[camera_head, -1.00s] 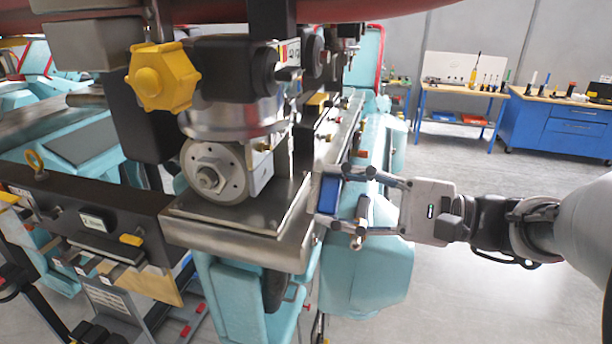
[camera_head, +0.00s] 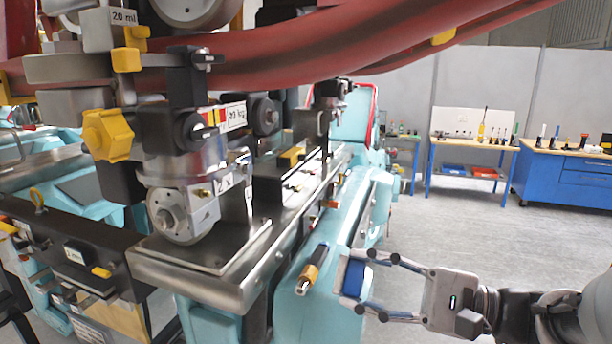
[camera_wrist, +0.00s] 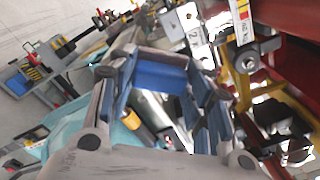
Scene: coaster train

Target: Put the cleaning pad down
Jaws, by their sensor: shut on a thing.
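The cleaning pad (camera_head: 355,278) is a small blue block with a pale edge. My gripper (camera_head: 349,284) is shut on it, with one finger on each side. In the head view the pad is held out beside the teal car body, to the right of the steel plate (camera_head: 187,280) and apart from it. In the wrist view the blue pad (camera_wrist: 158,76) shows between my fingers, and the car parts behind are partly hidden.
A black and yellow-orange tool (camera_head: 312,268) lies on the teal body (camera_head: 322,300) just left of my gripper. A red rail (camera_head: 370,45) runs overhead. A workbench (camera_head: 470,147) and a blue cabinet (camera_head: 562,178) stand behind.

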